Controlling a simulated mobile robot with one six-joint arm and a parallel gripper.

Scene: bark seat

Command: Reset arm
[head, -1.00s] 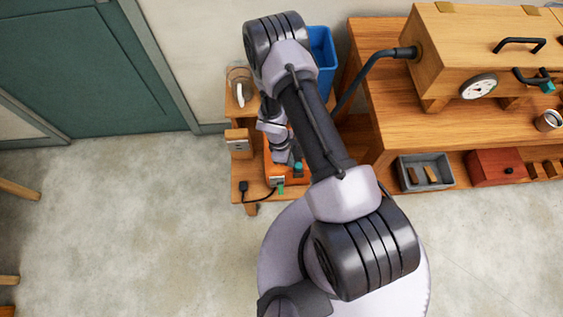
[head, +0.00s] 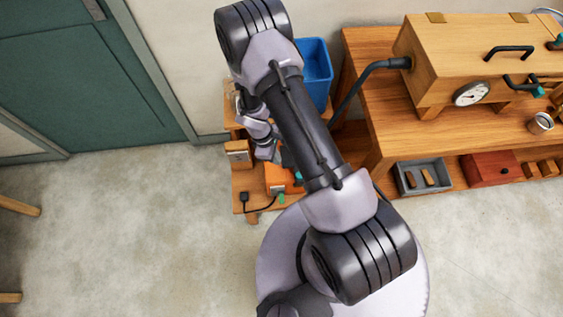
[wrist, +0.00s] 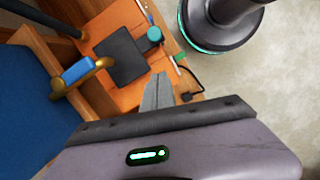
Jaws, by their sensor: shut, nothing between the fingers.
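My gripper (head: 278,158) shows in the head view at the end of my arm, over the low wooden stand, partly hidden by the arm. In the wrist view my gripper (wrist: 157,90) has its grey fingers together with nothing between them. Beyond the fingertips lies an orange surface with a black pad (wrist: 120,57) and a teal knob (wrist: 154,36). The orange item (head: 278,178) also shows in the head view, partly covered by my arm. I cannot tell the exact gap between the fingertips and it.
A blue bin (head: 316,70) stands behind my arm. The workbench (head: 375,95) at right bears a wooden box (head: 470,48) with a gauge and a hose. A grey tray (head: 423,177) and red box (head: 490,168) sit on its lower shelf.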

